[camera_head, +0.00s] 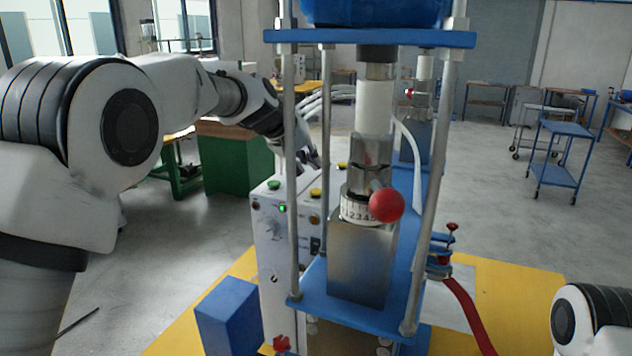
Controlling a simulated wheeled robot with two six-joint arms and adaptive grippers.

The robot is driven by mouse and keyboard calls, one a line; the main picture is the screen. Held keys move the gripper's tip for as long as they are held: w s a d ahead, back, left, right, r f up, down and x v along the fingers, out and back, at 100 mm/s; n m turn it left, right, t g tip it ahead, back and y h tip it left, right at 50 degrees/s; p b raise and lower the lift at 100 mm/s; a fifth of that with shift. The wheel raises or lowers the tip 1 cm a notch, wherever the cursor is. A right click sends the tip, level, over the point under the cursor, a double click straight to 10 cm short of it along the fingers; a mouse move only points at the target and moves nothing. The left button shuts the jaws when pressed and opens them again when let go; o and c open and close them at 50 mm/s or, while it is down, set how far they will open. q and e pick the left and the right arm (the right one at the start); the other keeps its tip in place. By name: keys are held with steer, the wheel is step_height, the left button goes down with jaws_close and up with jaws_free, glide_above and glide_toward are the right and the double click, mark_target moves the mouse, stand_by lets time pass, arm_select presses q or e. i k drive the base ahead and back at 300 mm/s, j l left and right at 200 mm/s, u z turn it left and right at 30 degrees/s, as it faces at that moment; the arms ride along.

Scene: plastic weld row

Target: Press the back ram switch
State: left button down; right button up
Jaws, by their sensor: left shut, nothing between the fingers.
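A grey control box (270,255) stands at the left side of the press. It carries a green button (273,184), a yellow button (315,193), a lit green lamp (283,209) and a small dark switch (315,245) near a post. I cannot tell which control is the back ram switch. My left gripper (311,161) is shut and empty, pointing down above the back of the box, close to the yellow button. A press post partly hides it, and I see no clear contact. My right gripper is out of view; only part of the right arm shows at lower right.
The press has blue plates (370,38), steel posts, a steel cylinder with a number dial (362,210) and a red ball knob (386,205). A blue block (229,318) stands at the front left. White hoses run behind the posts. Red-topped valves (443,245) sit at right.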

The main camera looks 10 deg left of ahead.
mark_target(315, 244)
steer(key=k+j, duration=0.75)
steer(key=k, duration=0.15)
